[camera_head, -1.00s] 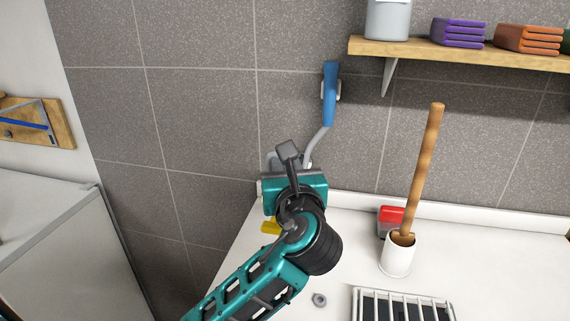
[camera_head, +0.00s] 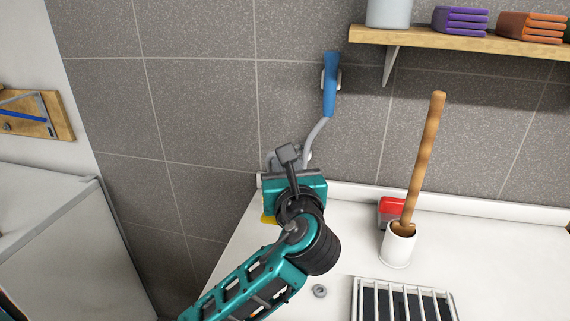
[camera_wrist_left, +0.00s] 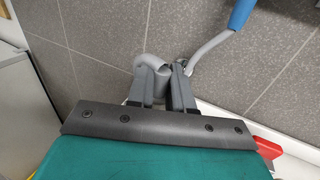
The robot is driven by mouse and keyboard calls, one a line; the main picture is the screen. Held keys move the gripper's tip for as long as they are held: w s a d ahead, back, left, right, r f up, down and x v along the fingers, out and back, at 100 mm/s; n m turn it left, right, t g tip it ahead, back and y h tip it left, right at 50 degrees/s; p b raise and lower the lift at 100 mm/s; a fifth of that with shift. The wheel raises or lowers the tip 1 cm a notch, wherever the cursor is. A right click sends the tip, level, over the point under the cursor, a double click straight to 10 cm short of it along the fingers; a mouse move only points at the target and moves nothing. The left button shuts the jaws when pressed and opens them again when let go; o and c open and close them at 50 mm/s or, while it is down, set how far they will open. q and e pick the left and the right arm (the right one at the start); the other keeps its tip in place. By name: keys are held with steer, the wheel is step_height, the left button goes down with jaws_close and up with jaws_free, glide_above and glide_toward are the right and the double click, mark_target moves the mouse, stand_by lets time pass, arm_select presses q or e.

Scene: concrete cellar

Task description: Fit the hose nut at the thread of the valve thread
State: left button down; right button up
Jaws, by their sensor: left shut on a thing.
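My left gripper (camera_wrist_left: 165,78) is shut at the end of a grey hose (camera_head: 316,138), above the back left of the white counter. In the left wrist view the bent hose (camera_wrist_left: 155,64) comes up between the two grey fingers. The hose nut itself is hidden by the fingers. I cannot make out the valve thread. My right gripper is not in view.
A blue handle (camera_head: 330,85) on the tiled wall joins the hose. A white cup (camera_head: 397,248) with a wooden-handled tool (camera_head: 425,160), a red item (camera_head: 391,210), a small grey ring (camera_head: 319,291) and a rack (camera_head: 400,287) are on the counter. A shelf (camera_head: 450,46) is above.

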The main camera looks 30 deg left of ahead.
arm_select(q)
steer(key=c, duration=0.9)
jaws_free()
steer(key=shift+f, duration=0.15)
steer(key=shift+c, duration=0.2)
steer(key=v, duration=1.3)
